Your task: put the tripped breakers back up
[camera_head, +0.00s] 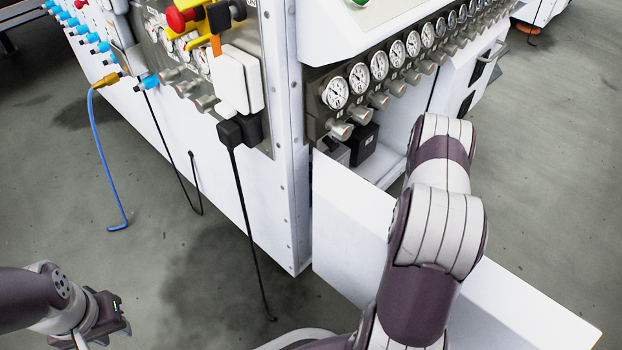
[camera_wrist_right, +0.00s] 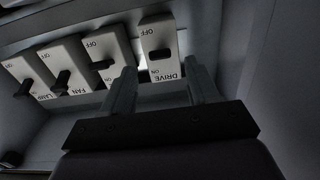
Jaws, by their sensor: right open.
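In the right wrist view a row of white breakers with black levers runs across the top. They are marked LAMP (camera_wrist_right: 22,75), FAN (camera_wrist_right: 64,66) and DRIVE (camera_wrist_right: 159,49), with a further breaker (camera_wrist_right: 105,58) whose name is hidden between FAN and DRIVE. OFF and ON are printed on them. I cannot tell surely which levers are tripped. My right gripper (camera_wrist_right: 162,78) is open, its two fingers apart in front of DRIVE, with nothing between them. In the head view it is hidden behind my right arm and the cabinet. My left gripper (camera_head: 105,320) is low at the left, away from the cabinet.
A white cabinet (camera_head: 280,220) carries a row of gauges (camera_head: 358,78) above an opening. A white panel (camera_head: 350,235) juts out below the opening, under my right arm. Cables and a blue hose (camera_head: 103,155) hang at the left. Grey walls flank the breakers.

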